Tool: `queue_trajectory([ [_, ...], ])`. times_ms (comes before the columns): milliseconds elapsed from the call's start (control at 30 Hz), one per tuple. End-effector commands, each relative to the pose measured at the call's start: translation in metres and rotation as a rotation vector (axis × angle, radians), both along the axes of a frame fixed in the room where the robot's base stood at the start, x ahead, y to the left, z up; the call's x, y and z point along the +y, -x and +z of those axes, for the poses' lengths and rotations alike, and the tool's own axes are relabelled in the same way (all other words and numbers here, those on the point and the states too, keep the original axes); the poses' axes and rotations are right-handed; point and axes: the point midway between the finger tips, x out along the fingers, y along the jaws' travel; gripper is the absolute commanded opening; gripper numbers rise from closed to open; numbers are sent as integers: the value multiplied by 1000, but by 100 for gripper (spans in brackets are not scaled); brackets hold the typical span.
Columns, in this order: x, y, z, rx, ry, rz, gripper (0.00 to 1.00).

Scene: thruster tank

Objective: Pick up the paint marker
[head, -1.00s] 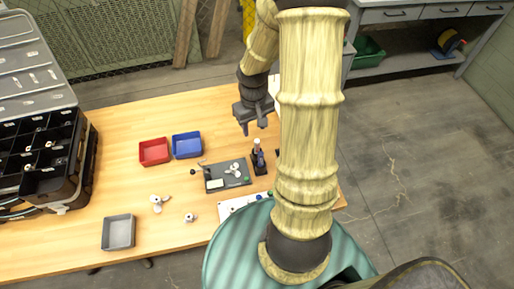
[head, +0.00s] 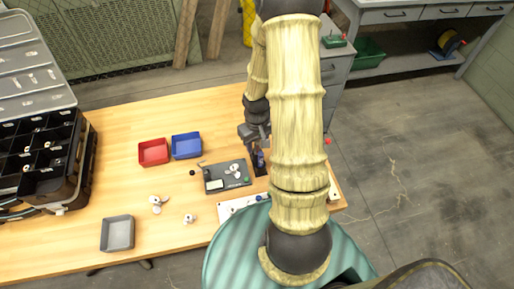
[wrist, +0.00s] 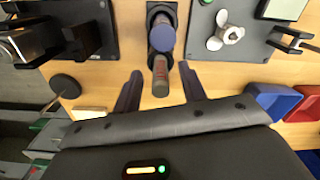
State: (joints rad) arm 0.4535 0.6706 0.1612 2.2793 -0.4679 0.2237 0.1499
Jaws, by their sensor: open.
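A dark stand (wrist: 163,12) holds two upright, pen-like items, seen from above in the wrist view. One has a round blue top (wrist: 162,37). The other is a grey cylinder with a reddish band (wrist: 160,72), nearer my gripper; I take it as the paint marker, though the view does not settle which of the two it is. My gripper (wrist: 160,68) is open, with one finger on each side of the grey cylinder and visible gaps on both sides. In the head view my gripper (head: 257,141) is over the stand, and my arm partly hides it.
A dark plate (head: 214,185) with a small propeller lies left of the stand. Red (head: 153,153) and blue (head: 187,146) bins stand behind it. A grey tray (head: 118,234) and loose propellers (head: 157,204) are at the front left. A black compartment case (head: 75,175) stands far left.

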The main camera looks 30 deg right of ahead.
Motion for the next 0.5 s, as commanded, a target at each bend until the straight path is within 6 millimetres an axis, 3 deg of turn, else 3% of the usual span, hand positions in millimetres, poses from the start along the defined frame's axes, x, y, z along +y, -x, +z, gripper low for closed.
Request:
queue_trajectory([
  [133, 0, -1, -14, -1, 0, 0, 42],
  [500, 0, -1, -14, -3, 1, 0, 42],
])
